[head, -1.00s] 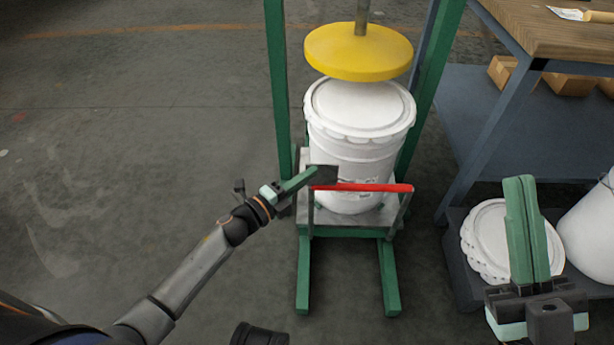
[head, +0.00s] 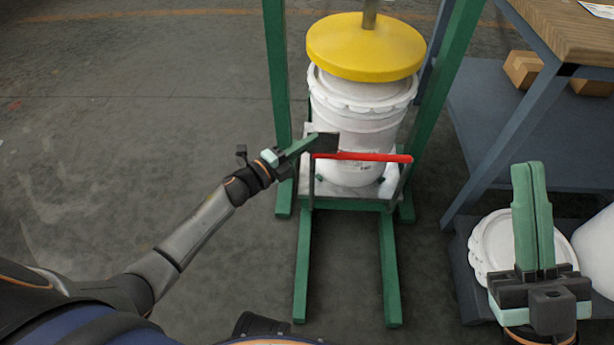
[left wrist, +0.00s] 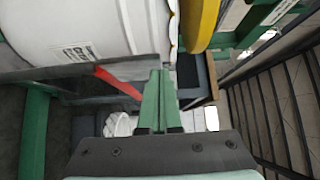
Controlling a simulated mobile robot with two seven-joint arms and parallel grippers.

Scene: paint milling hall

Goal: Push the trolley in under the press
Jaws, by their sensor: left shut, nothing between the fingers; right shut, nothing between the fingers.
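The trolley (head: 346,200) carries a white lidded bucket (head: 352,135) and has a red handle bar (head: 362,157) at its near side. It stands between the green posts of the press (head: 277,75), and the yellow press plate (head: 365,46) is above the bucket, hiding the rear of its lid. My left gripper (head: 325,142) is shut and empty, its tip at the left end of the red handle; I cannot tell if it touches. The handle also shows in the left wrist view (left wrist: 120,84). My right gripper (head: 532,215) is shut and empty, raised at the right, apart from the trolley.
A workbench (head: 565,35) with a blue-grey lower shelf (head: 515,135) holding cardboard boxes (head: 528,70) stands at the right. A white lid (head: 493,245) and another white container (head: 598,250) are low at the right. The floor at the left is clear.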

